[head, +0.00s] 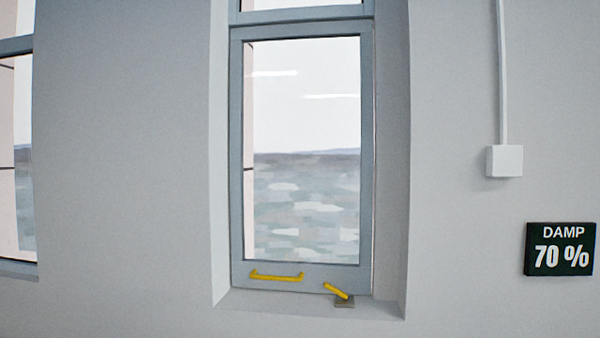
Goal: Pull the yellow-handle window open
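The window (367,150) stands in a recess in the wall, with a blue-grey sash around a tall pane. A yellow bar handle (277,277) runs level across the left of its bottom rail. To the right, a short yellow lever (336,291) slants down to the right, by a small grey-brown block (344,302) at the sill. A thin pale strip shows along the sash's lower right edge; I cannot tell whether the sash is ajar. My gripper is not in view, and nothing is seen touching the handle or lever.
Another window (20,268) is cut off at the left edge. A white box (504,161) with a vertical conduit is on the right wall. A black sign (560,249) reads "DAMP 70 %". The sill (290,307) looks clear apart from the block. The floor is not visible.

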